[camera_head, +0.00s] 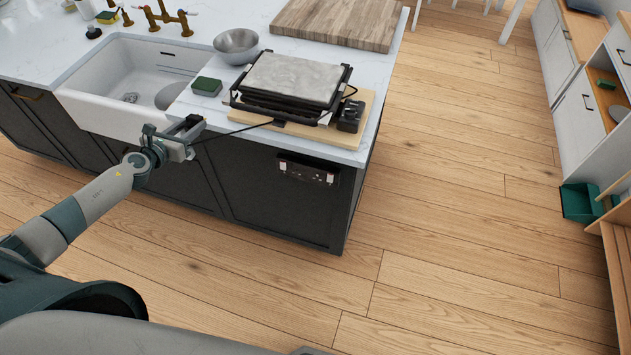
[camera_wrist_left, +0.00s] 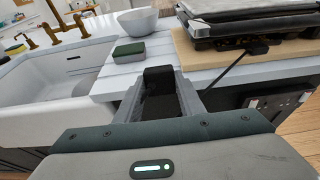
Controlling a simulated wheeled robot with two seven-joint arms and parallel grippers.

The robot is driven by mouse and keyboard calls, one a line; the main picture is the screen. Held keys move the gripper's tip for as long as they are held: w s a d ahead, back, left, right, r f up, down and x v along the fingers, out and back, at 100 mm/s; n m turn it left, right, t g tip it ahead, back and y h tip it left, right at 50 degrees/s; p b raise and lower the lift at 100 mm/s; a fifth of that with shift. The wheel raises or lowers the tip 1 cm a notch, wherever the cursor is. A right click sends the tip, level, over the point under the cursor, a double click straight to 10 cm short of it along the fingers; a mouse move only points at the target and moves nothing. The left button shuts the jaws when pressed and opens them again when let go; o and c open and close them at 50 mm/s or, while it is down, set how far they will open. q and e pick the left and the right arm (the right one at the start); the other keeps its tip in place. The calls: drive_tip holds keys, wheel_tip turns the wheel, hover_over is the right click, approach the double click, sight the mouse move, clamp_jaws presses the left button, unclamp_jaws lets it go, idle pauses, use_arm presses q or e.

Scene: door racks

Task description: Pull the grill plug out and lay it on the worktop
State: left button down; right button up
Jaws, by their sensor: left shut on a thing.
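The grill (camera_head: 292,80) is black with a grey top plate and sits on a wooden board on the white worktop (camera_head: 215,113). Its black cable (camera_head: 240,130) runs from the front of the grill to my left gripper (camera_head: 187,131). That gripper is at the worktop's front edge, just right of the sink, and is shut on the grill plug (camera_wrist_left: 158,78), a dark block between the fingers in the left wrist view. The socket panel (camera_head: 308,172) on the dark cabinet front is clear of the plug. My right gripper is not in view.
A green sponge (camera_head: 207,86) lies on the worktop between the sink (camera_head: 128,87) and the grill. A steel bowl (camera_head: 237,45) stands behind it. A black box (camera_head: 351,116) is on the board's right corner. The worktop strip around the sponge is mostly free.

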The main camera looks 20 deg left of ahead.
sight(192, 122)
use_arm(q)
drive_tip(key=shift+w, duration=1.55)
drive_tip(key=shift+w+d+b, duration=0.1)
drive_tip(key=shift+w+b, duration=0.25)
drive_tip(key=shift+w, duration=2.05)
drive_tip(key=shift+w+d+r+b, duration=0.1)
drive_tip(key=shift+w+b, duration=0.3)
drive_tip(key=shift+w, duration=1)
drive_tip(key=shift+w+d+b, duration=0.1)
drive_tip(key=shift+w+b, duration=0.25)
drive_tip(key=shift+w, duration=1)
drive_tip(key=shift+a, duration=0.1)
drive_tip(key=shift+f+b, duration=1.8)
drive_tip(key=shift+b, duration=0.05)
drive_tip(key=c, duration=1.1)
unclamp_jaws()
